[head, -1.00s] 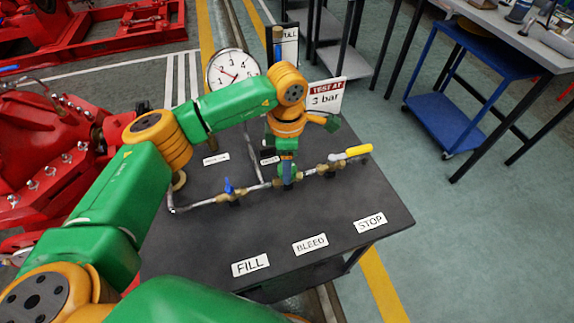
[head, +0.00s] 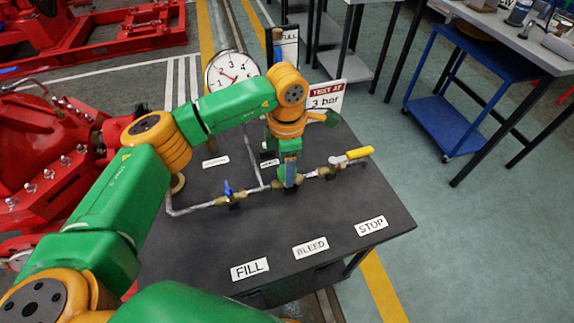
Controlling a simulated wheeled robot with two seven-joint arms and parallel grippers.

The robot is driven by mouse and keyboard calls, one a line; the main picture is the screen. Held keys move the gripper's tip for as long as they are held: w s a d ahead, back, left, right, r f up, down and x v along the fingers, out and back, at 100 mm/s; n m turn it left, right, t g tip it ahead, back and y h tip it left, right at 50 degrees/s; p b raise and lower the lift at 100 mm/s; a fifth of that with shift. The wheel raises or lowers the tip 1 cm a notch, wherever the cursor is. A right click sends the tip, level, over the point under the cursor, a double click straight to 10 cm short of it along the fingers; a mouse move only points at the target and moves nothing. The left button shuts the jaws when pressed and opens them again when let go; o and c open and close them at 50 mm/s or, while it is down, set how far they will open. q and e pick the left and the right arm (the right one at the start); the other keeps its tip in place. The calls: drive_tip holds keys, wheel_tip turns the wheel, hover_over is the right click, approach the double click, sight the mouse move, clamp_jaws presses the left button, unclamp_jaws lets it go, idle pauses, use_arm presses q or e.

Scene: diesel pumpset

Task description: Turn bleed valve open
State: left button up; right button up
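A pipe with several brass valves runs across the dark table (head: 200,262). The left valve, above the FILL label (head: 249,269), has a blue handle (head: 228,187). The right valve, above the STOP label (head: 371,226), has a yellow lever (head: 360,153) pointing right along the pipe. My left gripper (head: 289,182) points down at the middle of the pipe, in line with the BLEED label (head: 310,247). It covers the bleed valve and its handle, so I cannot tell the handle's position or whether the fingers are closed on it. My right gripper is not in view.
A round pressure gauge (head: 232,72) stands behind the pipe, left of a "TEST AT 3 bar" sign (head: 327,96). Red machinery (head: 50,160) is at the left. A blue cart (head: 447,122) stands at the right. The table's front is clear apart from the labels.

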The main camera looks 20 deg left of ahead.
use_arm(q)
drive_tip(key=o, duration=0.4)
drive_tip(key=shift+c, duration=0.2)
wheel_tip(320, 180, up, 7)
drive_tip(key=shift+r+b, duration=0.1)
drive_tip(key=shift+b, duration=0.45)
